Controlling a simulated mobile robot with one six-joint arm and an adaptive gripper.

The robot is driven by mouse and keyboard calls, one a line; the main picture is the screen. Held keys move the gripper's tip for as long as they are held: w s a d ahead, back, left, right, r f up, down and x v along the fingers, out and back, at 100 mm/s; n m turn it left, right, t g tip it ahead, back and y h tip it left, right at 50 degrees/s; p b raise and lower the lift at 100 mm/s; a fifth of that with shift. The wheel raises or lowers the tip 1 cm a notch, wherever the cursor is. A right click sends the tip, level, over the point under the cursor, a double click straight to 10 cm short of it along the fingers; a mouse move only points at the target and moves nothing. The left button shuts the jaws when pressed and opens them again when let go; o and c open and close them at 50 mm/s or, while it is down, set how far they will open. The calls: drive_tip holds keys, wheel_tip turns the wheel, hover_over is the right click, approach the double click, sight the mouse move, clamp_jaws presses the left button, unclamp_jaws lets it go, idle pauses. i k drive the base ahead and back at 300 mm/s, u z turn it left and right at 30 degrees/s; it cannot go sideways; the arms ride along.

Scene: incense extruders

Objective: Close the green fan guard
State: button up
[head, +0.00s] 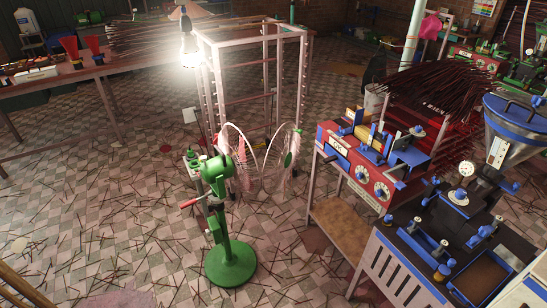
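A green pedestal fan (218,170) stands on the tiled floor near the middle of the head view, on a round green base (230,263). Its wire guard shows as two pale rings. One ring (236,134) is at the fan head. The front guard (290,157), with a green centre, stands swung out to the right, apart at its far side, so the guard is open. The hinge is too small to make out. My gripper is not in this view.
A pale rack (303,75) stands behind the fan, with a lit bulb (190,58) hanging nearby. Red-and-blue machines on a bench (340,210) and a dark-topped machine (400,285) stand to the right. Incense sticks litter the floor (110,225), which is otherwise open at left and front.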

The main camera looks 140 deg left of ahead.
sight(288, 159)
drive_tip(key=u, duration=0.6)
drive_tip(key=i, duration=0.45)
drive_tip(key=u, duration=0.65)
drive_tip(key=k, duration=0.2)
drive_tip(key=u, duration=2.7)
